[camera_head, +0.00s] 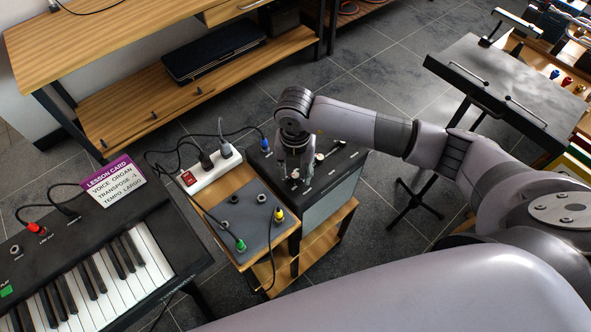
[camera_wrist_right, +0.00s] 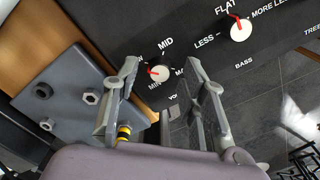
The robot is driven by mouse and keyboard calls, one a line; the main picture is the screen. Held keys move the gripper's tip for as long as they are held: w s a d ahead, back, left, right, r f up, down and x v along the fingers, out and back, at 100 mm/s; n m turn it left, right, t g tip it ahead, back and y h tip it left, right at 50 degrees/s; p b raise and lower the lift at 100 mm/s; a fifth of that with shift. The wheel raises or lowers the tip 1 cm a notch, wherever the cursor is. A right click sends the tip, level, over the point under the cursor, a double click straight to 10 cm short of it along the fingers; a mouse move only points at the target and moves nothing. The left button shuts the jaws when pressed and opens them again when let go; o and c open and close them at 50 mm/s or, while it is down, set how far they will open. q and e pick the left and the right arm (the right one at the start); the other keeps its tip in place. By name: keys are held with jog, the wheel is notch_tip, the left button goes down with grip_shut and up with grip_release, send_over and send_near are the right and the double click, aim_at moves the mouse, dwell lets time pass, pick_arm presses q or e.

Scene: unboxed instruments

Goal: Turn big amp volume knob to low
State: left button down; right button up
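The big amp (camera_head: 335,170) is a black box with a grey front, standing on a wooden stand in the head view. Its volume knob (camera_wrist_right: 160,73) is white with a red pointer, which points left in the right wrist view. MID is printed above it, MIN below it to the left, and MAX to its right. My right gripper (camera_wrist_right: 163,68) is open, with one finger on each side of the knob; I cannot tell whether they touch it. In the head view the right gripper (camera_head: 296,172) reaches down over the amp top. My left gripper is not in view.
A second white knob (camera_wrist_right: 240,29), marked BASS, sits at upper right. A grey pedal board (camera_head: 252,218) with plugged cables and a power strip (camera_head: 210,170) lie left of the amp. A keyboard (camera_head: 95,265) with a lesson card (camera_head: 113,182) is further left.

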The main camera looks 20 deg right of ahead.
aim_at(295, 175)
notch_tip(295, 175, up, 12)
jog(key=shift+f, duration=0.2)
dwell(0.5)
